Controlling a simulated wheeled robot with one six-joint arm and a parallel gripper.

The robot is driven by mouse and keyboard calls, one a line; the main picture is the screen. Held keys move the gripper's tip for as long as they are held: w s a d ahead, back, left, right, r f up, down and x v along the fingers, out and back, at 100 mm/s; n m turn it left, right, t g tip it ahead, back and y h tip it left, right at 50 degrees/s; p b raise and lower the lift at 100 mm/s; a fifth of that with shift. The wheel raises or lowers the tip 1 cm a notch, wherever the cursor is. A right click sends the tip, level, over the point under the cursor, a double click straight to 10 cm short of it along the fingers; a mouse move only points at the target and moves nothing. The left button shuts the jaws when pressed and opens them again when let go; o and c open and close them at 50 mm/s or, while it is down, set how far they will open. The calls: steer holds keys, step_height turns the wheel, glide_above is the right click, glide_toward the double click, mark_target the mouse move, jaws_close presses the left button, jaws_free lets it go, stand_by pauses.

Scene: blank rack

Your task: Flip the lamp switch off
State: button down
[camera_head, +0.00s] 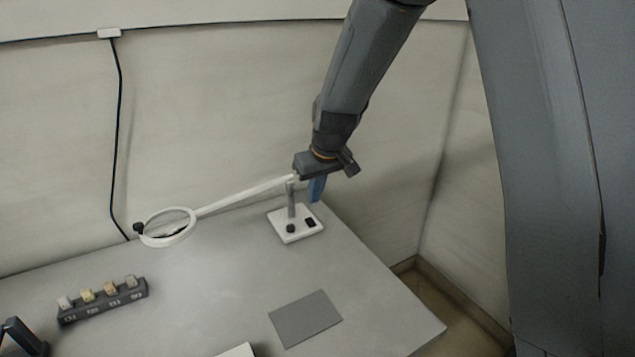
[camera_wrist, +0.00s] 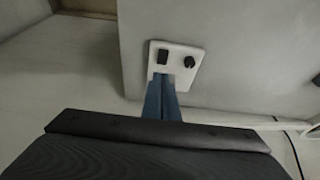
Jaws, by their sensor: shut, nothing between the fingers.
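The lamp (camera_head: 243,197) stands at the back of the table, with a white ring head (camera_head: 168,228) on a long white arm. Its square white base (camera_head: 295,224) carries a black rocker switch (camera_head: 310,222) and a round black knob (camera_head: 290,229). The base (camera_wrist: 178,47), the switch (camera_wrist: 163,56) and the knob (camera_wrist: 189,62) also show in the wrist view. My gripper (camera_head: 316,189) has blue fingers and is shut and empty, above and behind the base. In the wrist view the fingertips (camera_wrist: 162,78) overlap the base's near edge, below the switch; I cannot tell whether they touch it.
A dark rack (camera_head: 103,304) with several small blocks stands at the table's left. A grey mat (camera_head: 306,318) lies in front of the lamp base. A black cable (camera_head: 118,130) runs down the back wall. The table (camera_head: 225,285) is clear between rack and mat.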

mark_target(312, 224)
steer(key=shift+s+p+x, duration=0.15)
steer(key=shift+p+x, duration=0.2)
steer(key=shift+x, duration=1.4)
steer(key=shift+s+p+x, duration=0.15)
steer(key=shift+p+x, duration=0.15)
steer(key=shift+x, duration=1.45)
steer(key=p, duration=0.3)
steer(key=shift+f+g, duration=0.1)
steer(key=shift+g, duration=0.3)
steer(key=shift+w+f+b, duration=0.1)
steer(key=shift+f+b, duration=0.05)
steer(key=shift+b, duration=0.2)
steer(key=shift+d+f, duration=0.1)
steer(key=shift+s+d+f, duration=0.1)
steer(key=shift+s+d, duration=0.05)
steer(key=shift+s, duration=0.3)
steer(key=shift+s+d+f, duration=0.1)
steer(key=shift+s+d, duration=0.1)
steer(key=shift+s, duration=0.25)
steer(key=shift+r, duration=0.15)
